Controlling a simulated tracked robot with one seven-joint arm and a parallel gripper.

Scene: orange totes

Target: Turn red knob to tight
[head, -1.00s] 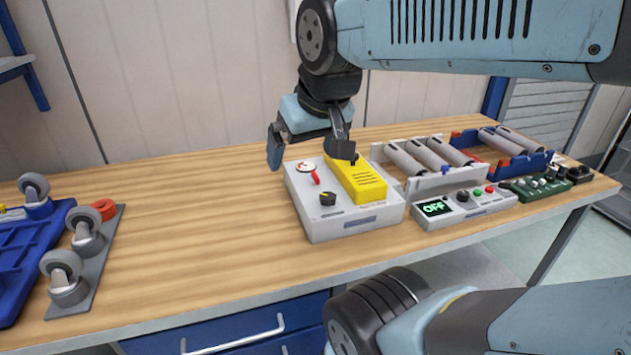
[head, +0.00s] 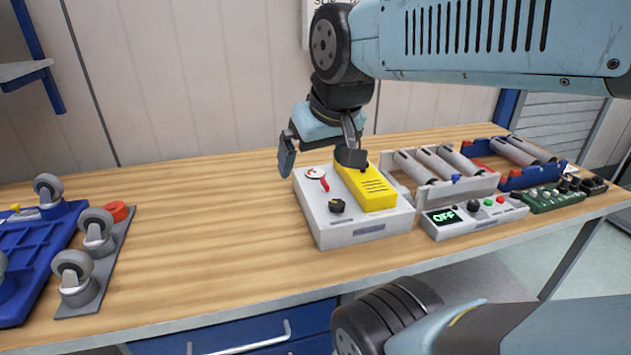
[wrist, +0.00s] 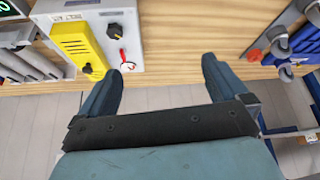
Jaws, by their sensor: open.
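The red knob (head: 324,184) is a small red pointer beside a round white dial on top of a grey control box (head: 363,229). It also shows in the wrist view (wrist: 123,55), just beyond the left fingertip. Its markings are too small to read. My gripper (head: 318,160) is open and empty, above the back part of the box. In the wrist view my gripper (wrist: 161,70) has its left finger near the box edge and the dial, and its right finger over bare wood. The knob is not between the fingers.
A black knob (head: 337,206) and a yellow cover (head: 367,188) share the box top. A grey panel reading OFF (head: 466,220) and roller trays stand to the right. Blue caster parts (head: 40,250) lie at left. The bench middle is clear.

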